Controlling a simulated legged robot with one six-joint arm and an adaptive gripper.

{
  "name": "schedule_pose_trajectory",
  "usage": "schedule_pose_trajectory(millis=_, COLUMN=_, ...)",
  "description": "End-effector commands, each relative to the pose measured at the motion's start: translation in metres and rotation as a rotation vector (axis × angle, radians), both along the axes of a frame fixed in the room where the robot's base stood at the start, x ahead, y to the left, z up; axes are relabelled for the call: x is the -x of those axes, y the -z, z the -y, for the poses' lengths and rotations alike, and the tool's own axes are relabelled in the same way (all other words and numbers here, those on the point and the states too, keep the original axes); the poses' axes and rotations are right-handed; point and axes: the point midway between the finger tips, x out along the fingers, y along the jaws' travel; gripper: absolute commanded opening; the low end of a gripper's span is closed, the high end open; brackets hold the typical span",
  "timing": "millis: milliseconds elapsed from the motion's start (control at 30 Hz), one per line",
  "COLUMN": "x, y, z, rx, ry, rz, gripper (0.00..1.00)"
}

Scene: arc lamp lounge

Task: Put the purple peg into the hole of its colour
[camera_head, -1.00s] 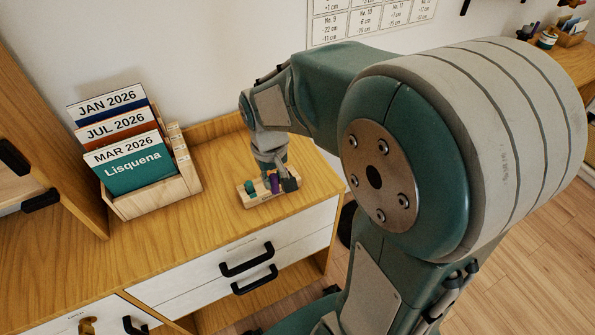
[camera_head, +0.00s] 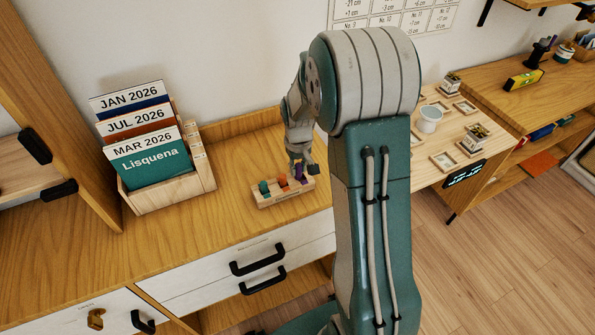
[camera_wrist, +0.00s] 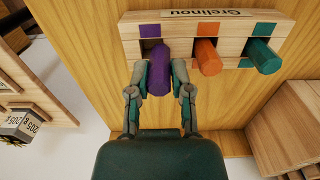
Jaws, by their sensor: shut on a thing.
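The wooden peg block (camera_head: 284,196) lies on the cabinet top and also shows in the wrist view (camera_wrist: 184,45). It has purple, orange and teal patches. The orange peg (camera_head: 282,181) and teal peg (camera_head: 264,187) stand in the block beside their patches; the wrist view shows the orange peg (camera_wrist: 208,58) and teal peg (camera_wrist: 264,57) too. My gripper (camera_wrist: 160,80) is shut on the purple peg (camera_wrist: 157,70), at the block's purple end. A dark hole opening (camera_wrist: 149,44) shows by the purple patch (camera_wrist: 150,30), partly behind the peg. I cannot tell how deep the peg sits.
A wooden calendar-card box (camera_head: 170,195) stands left of the block, with bare cabinet top (camera_head: 235,165) between. The wall is close behind. A lower table (camera_head: 432,175) with a white cup (camera_head: 429,119) and small frames is to the right, beyond my arm.

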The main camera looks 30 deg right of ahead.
Motion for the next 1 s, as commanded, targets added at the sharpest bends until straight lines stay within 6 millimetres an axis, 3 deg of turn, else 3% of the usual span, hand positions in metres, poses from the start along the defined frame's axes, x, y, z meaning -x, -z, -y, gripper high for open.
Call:
schedule_pose_trajectory(millis=100, x=0.001, y=0.019, z=0.002, rx=-0.002, ry=0.003, rz=-0.005, gripper=0.00)
schedule_pose_trajectory(millis=400, x=0.001, y=0.020, z=-0.004, rx=0.004, ry=0.001, rz=-0.003, gripper=0.00)
schedule_pose_trajectory(millis=433, x=0.001, y=0.020, z=-0.004, rx=0.004, ry=0.002, rz=-0.002, gripper=0.39)
schedule_pose_trajectory(millis=500, x=0.001, y=0.019, z=-0.004, rx=0.004, ry=0.002, rz=-0.002, gripper=0.61)
schedule_pose_trajectory(millis=867, x=0.001, y=0.019, z=-0.001, rx=0.001, ry=0.002, rz=-0.001, gripper=0.61)
schedule_pose_trajectory(millis=1000, x=0.000, y=0.005, z=-0.002, rx=0.003, ry=0.002, rz=0.002, gripper=0.61)
